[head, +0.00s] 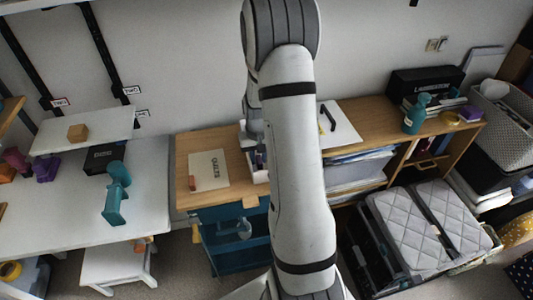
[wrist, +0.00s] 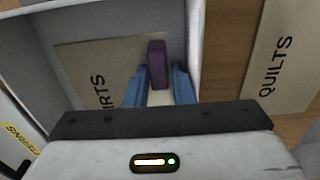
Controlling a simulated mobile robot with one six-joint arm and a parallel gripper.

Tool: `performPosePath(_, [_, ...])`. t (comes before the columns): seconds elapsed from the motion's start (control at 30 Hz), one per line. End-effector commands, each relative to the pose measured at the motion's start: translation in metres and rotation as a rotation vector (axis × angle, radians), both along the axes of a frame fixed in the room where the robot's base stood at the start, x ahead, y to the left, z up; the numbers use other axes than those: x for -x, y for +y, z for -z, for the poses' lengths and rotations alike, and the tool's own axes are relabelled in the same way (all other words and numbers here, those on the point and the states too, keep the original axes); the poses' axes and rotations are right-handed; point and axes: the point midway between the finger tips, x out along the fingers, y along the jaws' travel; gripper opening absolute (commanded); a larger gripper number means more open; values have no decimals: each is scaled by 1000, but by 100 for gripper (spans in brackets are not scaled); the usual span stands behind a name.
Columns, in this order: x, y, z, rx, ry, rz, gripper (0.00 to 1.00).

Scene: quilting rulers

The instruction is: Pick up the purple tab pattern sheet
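In the wrist view, a beige pattern sheet (wrist: 85,65) with dark lettering ending in "IRTS" lies inside a white-walled holder (wrist: 25,60). A purple tab (wrist: 157,64) stands at its right side. My gripper (wrist: 159,72) has two blue fingers, one on each side of the purple tab. A narrow gap shows between each fingertip and the tab, so the gripper is open. I cannot tell how deep the fingers reach around the tab. In the head view my own arm hides the sheet and most of the gripper.
A QUILTS sheet (head: 208,168) lies on the wooden top left of my arm; it also shows in the wrist view (wrist: 283,60). A yellow label (wrist: 20,138) is at the wrist view's lower left. A teal bottle (head: 415,115) stands on the right shelf. The white holder's walls are close around my gripper.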

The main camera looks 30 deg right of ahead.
Motion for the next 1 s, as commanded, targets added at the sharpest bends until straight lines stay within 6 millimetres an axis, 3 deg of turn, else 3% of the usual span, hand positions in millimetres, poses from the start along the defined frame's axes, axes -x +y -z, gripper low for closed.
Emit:
performPosePath(0.07, [0, 0, 0, 0, 0, 0, 20])
performPosePath(0.3, [0, 0, 0, 0, 0, 1, 1])
performPosePath(0.67, [0, -1, -5, 0, -1, 1, 0])
performPosePath(1.0, [-1, -1, -67, 1, -5, 2, 0])
